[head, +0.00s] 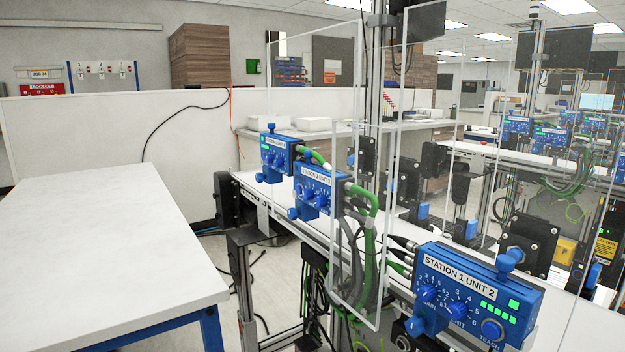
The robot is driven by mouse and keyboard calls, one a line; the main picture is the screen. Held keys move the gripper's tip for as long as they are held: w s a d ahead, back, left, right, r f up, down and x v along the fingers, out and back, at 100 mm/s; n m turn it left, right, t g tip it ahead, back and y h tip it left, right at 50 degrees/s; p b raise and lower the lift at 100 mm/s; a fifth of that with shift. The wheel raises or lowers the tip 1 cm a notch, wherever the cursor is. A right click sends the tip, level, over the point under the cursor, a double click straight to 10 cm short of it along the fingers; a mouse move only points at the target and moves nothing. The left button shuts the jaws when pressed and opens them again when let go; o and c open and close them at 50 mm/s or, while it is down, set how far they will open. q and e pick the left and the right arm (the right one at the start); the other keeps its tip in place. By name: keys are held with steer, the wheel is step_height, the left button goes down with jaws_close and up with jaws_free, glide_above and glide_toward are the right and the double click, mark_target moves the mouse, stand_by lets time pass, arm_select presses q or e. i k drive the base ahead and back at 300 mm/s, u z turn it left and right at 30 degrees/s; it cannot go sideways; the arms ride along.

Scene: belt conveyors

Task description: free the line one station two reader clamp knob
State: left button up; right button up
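A blue reader box labelled STATION 1 UNIT 2 (478,296) is at the front right, with several blue dials and green lights. A blue knob (508,260) stands on its top, and another blue knob (415,326) sticks out low at its left. A second blue reader box (321,187) is farther back on the same line. Its label seems to begin with STATION, but its numbers are too small to tell. A blue knob (293,213) is at its lower left. A third blue box (278,151) is behind it. Neither gripper is in view.
Clear panels (405,130) stand along the conveyor (272,196). Green cables (369,235) hang beside the second box. A bare white table (100,250) fills the left, with a floor gap between it and the conveyor. Another line with blue boxes (552,137) is at the back right.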

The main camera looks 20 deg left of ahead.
mark_target(292, 214)
steer(key=u, duration=0.55)
steer(key=k, duration=1.3)
steer(key=u, duration=1.2)
steer(key=i, duration=1.75)
steer(key=z, duration=0.55)
